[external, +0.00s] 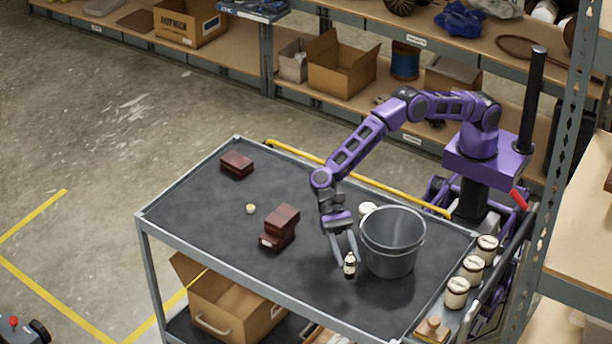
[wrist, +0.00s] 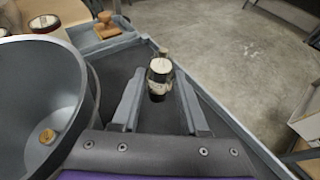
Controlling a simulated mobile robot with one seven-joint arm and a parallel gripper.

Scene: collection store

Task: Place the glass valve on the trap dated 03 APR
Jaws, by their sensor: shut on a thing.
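My gripper (external: 347,250) points down at the near side of the grey bucket, above the dark cart top. It is shut on a small dark bottle with a pale cap and label (external: 349,267). In the wrist view the bottle (wrist: 159,78) stands upright between the fingertips (wrist: 160,90). I cannot tell whether its base touches the cart. Nothing is clearly recognisable as a glass valve. Dark red boxes (external: 281,222) stand left of the gripper, and another dark red box (external: 237,164) lies farther back. No date is readable on anything.
The grey bucket (external: 391,245) stands close right of my gripper, with a small brownish piece (wrist: 47,136) inside. A pale jar (external: 367,209) is behind it. Several pale jars (external: 472,268) and a wooden stamp (external: 434,328) line the right edge.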

